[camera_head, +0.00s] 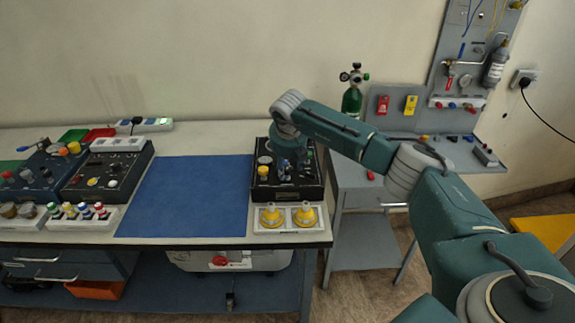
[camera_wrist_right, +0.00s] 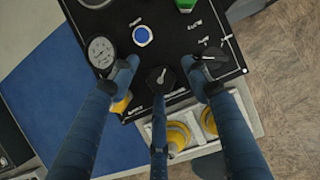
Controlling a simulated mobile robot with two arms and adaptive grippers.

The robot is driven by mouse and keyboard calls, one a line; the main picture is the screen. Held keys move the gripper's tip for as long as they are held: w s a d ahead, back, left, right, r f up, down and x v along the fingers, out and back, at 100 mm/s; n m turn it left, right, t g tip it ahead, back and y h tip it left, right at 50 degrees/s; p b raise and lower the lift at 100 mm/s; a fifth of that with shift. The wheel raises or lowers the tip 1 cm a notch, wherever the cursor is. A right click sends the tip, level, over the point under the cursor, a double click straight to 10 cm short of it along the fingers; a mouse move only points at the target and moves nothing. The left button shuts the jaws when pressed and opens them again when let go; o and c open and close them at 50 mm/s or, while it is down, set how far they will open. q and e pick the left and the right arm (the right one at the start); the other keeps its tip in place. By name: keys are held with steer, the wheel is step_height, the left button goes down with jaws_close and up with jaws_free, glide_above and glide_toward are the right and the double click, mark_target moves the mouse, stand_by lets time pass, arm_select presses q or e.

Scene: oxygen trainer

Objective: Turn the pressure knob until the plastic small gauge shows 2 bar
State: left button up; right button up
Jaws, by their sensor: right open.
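My right gripper (camera_head: 288,172) reaches down over the black trainer box (camera_head: 270,195) at the right end of the table. In the right wrist view the gripper (camera_wrist_right: 163,82) is open, its blue fingers spread around a black knob (camera_wrist_right: 158,76) with a light pointer mark. I cannot tell whether any finger touches the knob. Another black knob (camera_wrist_right: 213,57) lies by the right finger. My left gripper is not in view.
A blue button (camera_wrist_right: 142,36) and a partly hidden yellow part (camera_wrist_right: 121,103) share the panel. Yellow cones in a white holder (camera_head: 288,229) stand in front of the box. A blue mat (camera_head: 190,195) lies clear to the left. A green cylinder (camera_head: 352,100) stands behind.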

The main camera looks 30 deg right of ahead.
steer(key=v, duration=1.2)
steer(key=shift+w, duration=0.1)
